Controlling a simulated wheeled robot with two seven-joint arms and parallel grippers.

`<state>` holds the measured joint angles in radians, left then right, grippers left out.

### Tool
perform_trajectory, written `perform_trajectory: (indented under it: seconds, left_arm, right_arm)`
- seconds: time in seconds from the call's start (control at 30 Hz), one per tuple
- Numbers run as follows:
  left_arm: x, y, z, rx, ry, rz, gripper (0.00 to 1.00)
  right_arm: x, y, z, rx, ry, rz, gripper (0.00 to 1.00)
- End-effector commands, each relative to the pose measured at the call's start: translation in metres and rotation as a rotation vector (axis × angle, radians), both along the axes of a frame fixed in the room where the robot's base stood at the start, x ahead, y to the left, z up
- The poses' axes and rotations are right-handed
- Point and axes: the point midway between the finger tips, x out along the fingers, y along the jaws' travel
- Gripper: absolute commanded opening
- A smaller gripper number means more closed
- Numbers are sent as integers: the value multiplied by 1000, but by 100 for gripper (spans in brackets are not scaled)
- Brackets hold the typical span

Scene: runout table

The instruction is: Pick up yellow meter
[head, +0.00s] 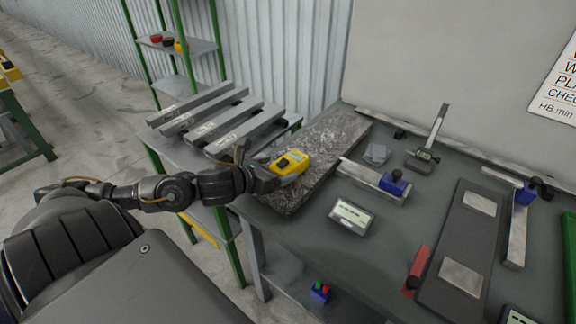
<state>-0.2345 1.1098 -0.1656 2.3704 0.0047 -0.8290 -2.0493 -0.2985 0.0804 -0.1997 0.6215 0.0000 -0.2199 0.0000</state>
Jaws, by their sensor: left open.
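The yellow meter (289,162) is a small yellow block with a dark display. It appears to rest on the mottled grey slab (325,142), near the slab's left edge. My left gripper (267,166) reaches in from the left with open jaws, right at the meter's left side. One dark finger stands up behind and left of the meter, and the other part of the gripper is in front of it. I cannot tell whether the fingers touch the meter. My right gripper is not in view.
The slab lies on a grey-green bench (395,235). A grey display box (352,216), a metal block with a blue clamp (374,181), a caliper-like gauge (424,158) and a red-handled tool (417,268) lie to the right. Metal bars (204,106) lie on a side table behind.

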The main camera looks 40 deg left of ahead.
Motion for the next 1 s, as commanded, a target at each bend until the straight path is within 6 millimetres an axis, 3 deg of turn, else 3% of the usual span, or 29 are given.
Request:
perform_trajectory:
  seconds: [0.33,0.67,1.0]
  left_arm:
    - [40,-3,-14,-3,-1,4,82]
    - [45,-4,-19,0,0,2,80]
    - [45,-4,-19,0,0,2,36]
  right_arm:
    - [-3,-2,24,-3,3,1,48]
    - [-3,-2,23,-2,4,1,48]
    - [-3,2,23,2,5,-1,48]
